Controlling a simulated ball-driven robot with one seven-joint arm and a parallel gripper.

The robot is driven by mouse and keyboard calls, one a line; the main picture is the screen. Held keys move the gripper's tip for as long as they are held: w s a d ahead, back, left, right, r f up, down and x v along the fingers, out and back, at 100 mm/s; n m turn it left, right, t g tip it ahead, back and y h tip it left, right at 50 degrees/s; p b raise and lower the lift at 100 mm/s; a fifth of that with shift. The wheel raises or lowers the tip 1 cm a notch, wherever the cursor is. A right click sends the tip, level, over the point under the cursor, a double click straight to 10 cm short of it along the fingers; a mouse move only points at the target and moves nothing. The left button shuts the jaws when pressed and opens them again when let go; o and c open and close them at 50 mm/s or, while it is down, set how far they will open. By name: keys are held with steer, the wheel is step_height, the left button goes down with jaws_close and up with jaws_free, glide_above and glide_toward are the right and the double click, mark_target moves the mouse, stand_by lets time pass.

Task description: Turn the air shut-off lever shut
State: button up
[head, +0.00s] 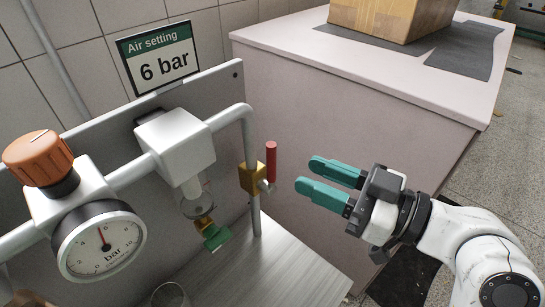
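The air shut-off lever (271,161) is a red handle standing upright beside a brass valve body (252,178). The valve sits on the grey vertical pipe (249,135), right of the white filter unit (175,143). My gripper (305,177) is to the right of the lever in the picture, with its two teal fingers pointing left toward it. The fingers are apart with a visible gap and nothing between them. The gripper does not appear to touch the lever.
A pressure gauge (99,241) and an orange knob (38,157) are at the left. A sign (158,58) reads "Air setting 6 bar". A grey surface (265,275) lies below the valve.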

mark_target(271, 177)
steer(key=p+x, duration=0.1)
steer(key=x, duration=0.7)
steer(key=shift+a, duration=0.2)
steer(key=shift+c, duration=0.3)
jaws_close()
